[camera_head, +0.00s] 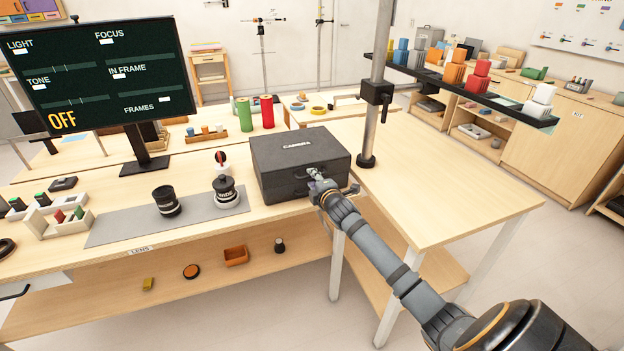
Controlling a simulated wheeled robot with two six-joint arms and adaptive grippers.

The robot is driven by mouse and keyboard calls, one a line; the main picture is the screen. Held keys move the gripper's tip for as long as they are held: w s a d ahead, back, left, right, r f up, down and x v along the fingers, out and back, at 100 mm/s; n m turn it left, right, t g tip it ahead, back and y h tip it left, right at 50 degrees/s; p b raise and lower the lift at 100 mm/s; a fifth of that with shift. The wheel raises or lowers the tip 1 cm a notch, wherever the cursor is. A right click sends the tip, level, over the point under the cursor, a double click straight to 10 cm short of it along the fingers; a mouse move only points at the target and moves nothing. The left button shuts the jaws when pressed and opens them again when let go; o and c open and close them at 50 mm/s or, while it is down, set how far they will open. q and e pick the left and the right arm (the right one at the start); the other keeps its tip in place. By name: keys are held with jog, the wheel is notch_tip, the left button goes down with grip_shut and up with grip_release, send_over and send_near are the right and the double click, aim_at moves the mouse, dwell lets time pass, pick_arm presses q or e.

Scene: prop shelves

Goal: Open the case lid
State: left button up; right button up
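A black case (297,152) with a white label on its top sits on the wooden table, its lid closed. My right arm comes in from the lower right. My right gripper (314,175) is at the case's front face, close to the handle and latch area. The gripper is small here and overlaps the front of the case, so I cannot tell whether its fingers are open or shut, or whether they touch the case. My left gripper is not in view.
A vertical metal pole (377,85) on a round base stands right of the case. Two black lenses (166,201) stand on a grey mat (125,227) to the left. A monitor (98,75) stands at the back left. The right tabletop (450,195) is clear.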

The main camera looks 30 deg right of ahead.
jog(key=shift+w+d+f, duration=0.15)
jog(key=shift+w, duration=0.5)
grip_shut()
